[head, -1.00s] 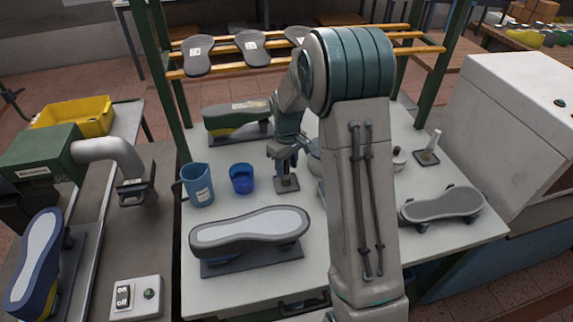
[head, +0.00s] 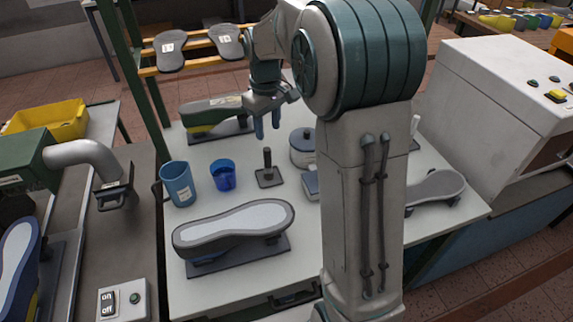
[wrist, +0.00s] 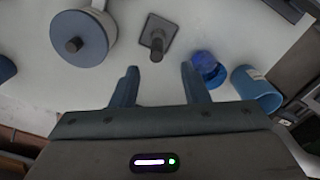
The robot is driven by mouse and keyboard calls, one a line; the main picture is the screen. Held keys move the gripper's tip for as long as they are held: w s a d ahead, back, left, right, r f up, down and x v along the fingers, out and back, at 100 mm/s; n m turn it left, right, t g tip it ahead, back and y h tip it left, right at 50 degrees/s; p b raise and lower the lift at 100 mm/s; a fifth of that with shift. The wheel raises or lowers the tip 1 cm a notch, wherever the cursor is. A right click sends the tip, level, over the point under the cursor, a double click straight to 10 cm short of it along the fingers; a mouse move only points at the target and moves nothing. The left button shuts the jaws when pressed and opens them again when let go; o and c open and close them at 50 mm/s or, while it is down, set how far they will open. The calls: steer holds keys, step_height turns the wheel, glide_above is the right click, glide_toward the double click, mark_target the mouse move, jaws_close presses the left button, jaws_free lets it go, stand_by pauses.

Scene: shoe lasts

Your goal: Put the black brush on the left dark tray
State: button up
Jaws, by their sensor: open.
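The black brush (head: 267,158) stands upright on the left dark tray (head: 276,182), a small square plate on the white table. In the wrist view the brush (wrist: 157,40) rises from the tray (wrist: 171,28), seen from above. My gripper (head: 267,126) is above the brush, apart from it, with its fingers spread and nothing between them. In the wrist view the open fingers (wrist: 158,72) point toward the brush and tray. A white upright handle (head: 415,124) shows at the right, partly hidden behind my arm.
A blue jug (head: 178,184) and a blue cup (head: 223,176) stand left of the tray. A grey lidded pot (head: 302,150) stands to its right. A shoe last with a pale sole (head: 235,222) lies in front. A green shoe form (head: 212,112) is behind.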

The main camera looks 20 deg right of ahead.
steer(key=s+r+m+t, duration=0.2)
steer(key=s+m, duration=0.3)
steer(key=s, duration=2)
steer(key=shift+s+m+t, duration=0.15)
steer(key=shift+m+t, duration=0.25)
steer(key=shift+t, duration=0.1)
steer(key=shift+a, duration=0.15)
